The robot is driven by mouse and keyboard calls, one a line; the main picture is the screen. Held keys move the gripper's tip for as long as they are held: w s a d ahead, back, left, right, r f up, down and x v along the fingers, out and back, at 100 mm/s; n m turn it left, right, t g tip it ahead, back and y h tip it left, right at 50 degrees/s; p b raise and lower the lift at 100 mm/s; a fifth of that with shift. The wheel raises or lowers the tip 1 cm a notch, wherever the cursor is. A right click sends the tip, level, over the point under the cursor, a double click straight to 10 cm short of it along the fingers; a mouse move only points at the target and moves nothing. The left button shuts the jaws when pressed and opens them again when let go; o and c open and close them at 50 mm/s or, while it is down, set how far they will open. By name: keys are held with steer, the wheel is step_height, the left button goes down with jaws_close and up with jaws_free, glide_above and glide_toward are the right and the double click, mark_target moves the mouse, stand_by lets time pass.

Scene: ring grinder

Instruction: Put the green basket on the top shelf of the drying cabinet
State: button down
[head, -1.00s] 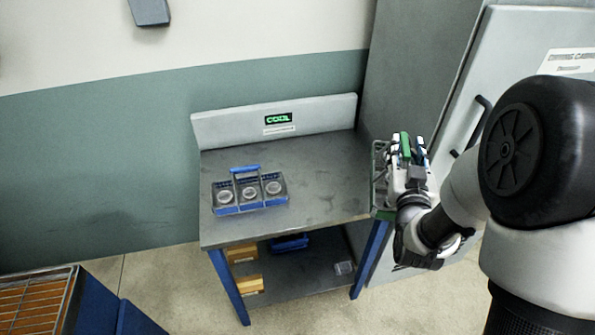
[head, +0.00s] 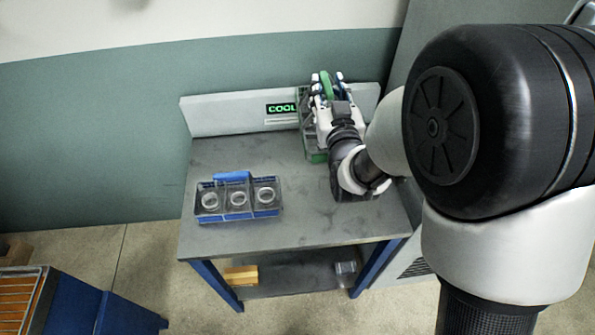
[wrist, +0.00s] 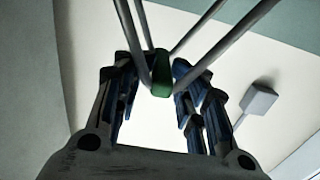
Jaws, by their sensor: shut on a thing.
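My gripper (head: 327,92) is shut on the green handle of the green basket (head: 316,156), over the back right of the cooling table. The basket is partly hidden behind the gripper and wrist, and I cannot tell whether it touches the table. In the wrist view the green handle (wrist: 162,75) sits between my fingers, with grey wire bars running up from it. The drying cabinet (head: 424,60) shows only as a grey side at the right, mostly hidden by my arm. Its shelves are not in view.
A blue-handled basket with several round cups (head: 238,200) stands on the left of the table (head: 300,228). A yellow box (head: 241,275) lies on the lower shelf. A blue cart with an orange rack (head: 20,295) stands front left.

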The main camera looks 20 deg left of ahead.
step_height(320, 180, down, 20)
steer(key=b, duration=0.5)
steer(key=shift+a+r, duration=0.15)
steer(key=shift+r, duration=0.05)
steer(key=shift+f+b, duration=0.2)
steer(key=shift+b, duration=0.1)
steer(key=c, duration=0.9)
jaws_free()
steer(key=shift+s, duration=0.1)
steer(key=shift+c, duration=0.2)
steer(key=p+v, duration=0.1)
steer(key=v, duration=1.1)
